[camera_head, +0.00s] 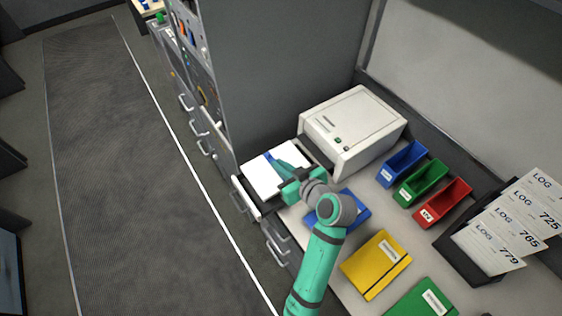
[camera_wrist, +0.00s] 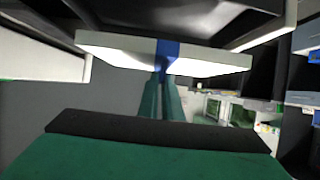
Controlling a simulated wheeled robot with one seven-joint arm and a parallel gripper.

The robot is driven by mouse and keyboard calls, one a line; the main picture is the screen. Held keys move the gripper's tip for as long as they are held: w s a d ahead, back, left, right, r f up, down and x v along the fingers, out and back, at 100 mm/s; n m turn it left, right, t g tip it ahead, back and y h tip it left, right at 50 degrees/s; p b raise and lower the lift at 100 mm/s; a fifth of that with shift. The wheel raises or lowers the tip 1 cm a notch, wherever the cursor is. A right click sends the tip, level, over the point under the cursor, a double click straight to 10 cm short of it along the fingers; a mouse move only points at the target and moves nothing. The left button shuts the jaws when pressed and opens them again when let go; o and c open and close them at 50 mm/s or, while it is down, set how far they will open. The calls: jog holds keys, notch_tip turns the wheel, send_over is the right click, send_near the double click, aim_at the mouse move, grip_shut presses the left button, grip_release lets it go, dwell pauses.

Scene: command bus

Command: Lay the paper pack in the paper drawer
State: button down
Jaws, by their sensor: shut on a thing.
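The paper pack (camera_head: 262,178) is a white slab with a blue band. My gripper (camera_head: 280,166) is shut on it at the band. In the wrist view the white pack (camera_wrist: 110,45) spans the fingertips (camera_wrist: 160,88), with the blue band between them. The paper drawer (camera_head: 240,196) is pulled out from the pale printer (camera_head: 352,125), towards the aisle. The pack appears over the drawer and hides most of its inside. I cannot tell whether the pack touches the drawer floor.
Blue, green and red bins (camera_head: 421,182) stand right of the printer. A blue folder (camera_head: 352,205) lies partly behind my arm, with a yellow folder (camera_head: 375,263) and a green one (camera_head: 422,300) nearer. A dark rack of log cards (camera_head: 462,252) is at right. The aisle floor (camera_head: 110,170) is clear.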

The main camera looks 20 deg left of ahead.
jog(key=shift+f, duration=3.35)
jog(key=c, duration=1.9)
grip_release()
jog(key=shift+o, duration=0.2)
jog(key=shift+f, duration=0.1)
jog(key=shift+s+d, duration=0.1)
jog(key=v, duration=1)
jog(key=shift+s+d, duration=0.2)
